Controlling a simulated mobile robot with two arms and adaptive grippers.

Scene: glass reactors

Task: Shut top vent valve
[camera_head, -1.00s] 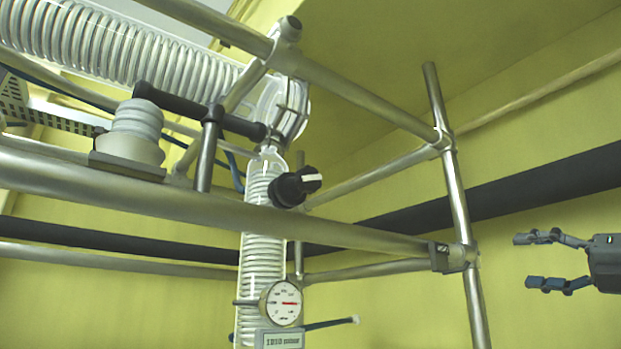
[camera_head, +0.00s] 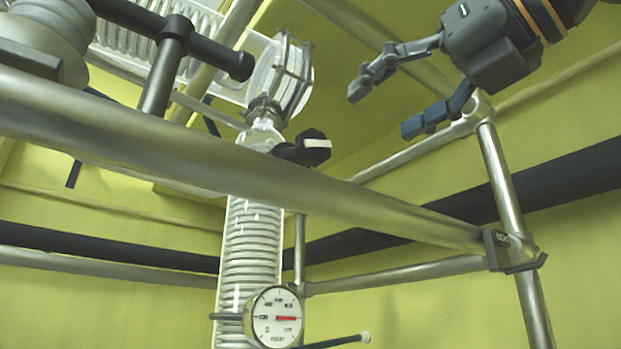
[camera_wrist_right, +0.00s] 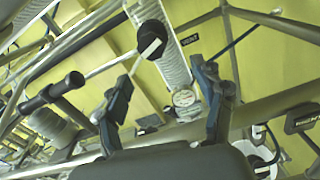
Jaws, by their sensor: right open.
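The vent valve's black knob (camera_head: 303,149) with a white pointer mark sits on the glass column just below its top joint. The pointer lies nearly level and points right in the head view. In the right wrist view the knob (camera_wrist_right: 152,38) shows beyond the fingers, its white mark slanted. My right gripper (camera_head: 385,108) is open and empty, up and to the right of the knob and apart from it. Its two fingers also show in the right wrist view (camera_wrist_right: 160,78), with the knob ahead of the gap. My left gripper is not in view.
A thick metal rail (camera_head: 300,190) crosses in front of the column below the knob. A dial gauge (camera_head: 274,317) sits lower on the coiled glass column (camera_head: 250,255). A black T-bar (camera_head: 172,45) stands at upper left. An upright post (camera_head: 500,180) stands at right.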

